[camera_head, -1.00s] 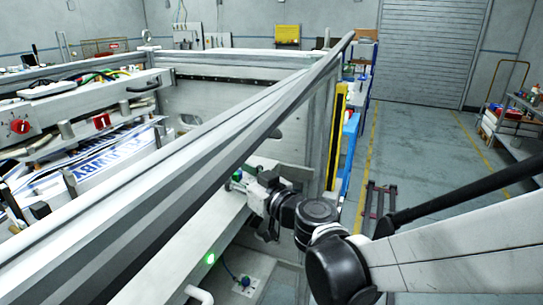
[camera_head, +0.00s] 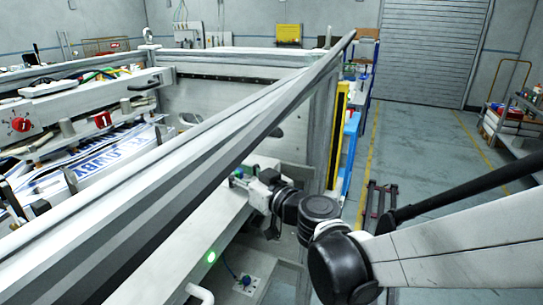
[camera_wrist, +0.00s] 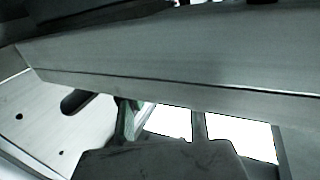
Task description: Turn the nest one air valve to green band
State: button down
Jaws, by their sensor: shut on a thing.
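My gripper (camera_head: 246,184) is at the outer side of the pale machine beam, behind the long grey rail in the head view. It is shut on a small part with green and blue on it, which I take for the nest one air valve (camera_head: 237,174). The fingers hide most of this part, so its setting cannot be read. In the wrist view a narrow green piece (camera_wrist: 130,118) shows just beyond the dark gripper body, below a pale beam (camera_wrist: 170,60).
A blue knob on a plate (camera_head: 245,281) sits lower down, near a lit green lamp (camera_head: 210,257). The long grey rail (camera_head: 200,140) crosses close to my arm.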

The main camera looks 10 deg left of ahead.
jog(key=shift+g, duration=0.3)
jog(key=n+g+y+b, duration=0.1)
jog(key=n+g, duration=0.1)
jog(key=n+g+y+b, duration=0.1)
jog(key=n+g+y, duration=0.1)
jog(key=g, duration=0.1)
jog(key=shift+w+d+f+b, duration=0.1)
jog(key=shift+w+f+b, duration=0.05)
jog(key=shift+b, duration=0.15)
jog(key=n+g+b, duration=0.1)
jog(key=n+g, duration=0.2)
jog(key=g, duration=0.2)
jog(key=n+g+b, duration=0.1)
jog(key=n+g, duration=0.2)
jog(key=g, duration=0.1)
jog(key=shift+g+y+b, duration=0.35)
jog(key=shift+g+y, duration=0.05)
jog(key=shift+n, duration=0.3)
jog(key=c, duration=1.5)
grip_release()
jog(key=shift+v, duration=3.6)
